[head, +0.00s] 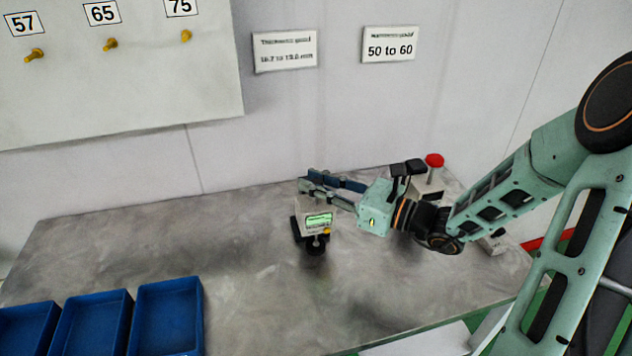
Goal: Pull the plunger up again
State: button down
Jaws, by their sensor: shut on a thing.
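A small pale gauge (314,222) with a lit green display and a dark base stands on the grey table. My gripper (308,184) reaches in from the right, its two fingers at the top of the gauge. The fingers are shut on the gauge's plunger, which is mostly hidden between and behind the fingertips. The gauge looks upright. A small yellow button shows on its front, with a dark round part below the display.
A box with a red knob (434,160) stands behind my gripper at the right. Blue bins (168,313) sit at the front left. Wall signs (389,44) and a board with yellow pegs (110,45) are behind. The table's middle left is clear.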

jog(key=shift+r+p, duration=1)
jog(key=shift+r, duration=0.05)
jog(key=shift+f, duration=0.1)
jog(key=c, duration=1.7)
grip_release()
jog(key=shift+c, duration=0.2)
jog(key=v, duration=1.2)
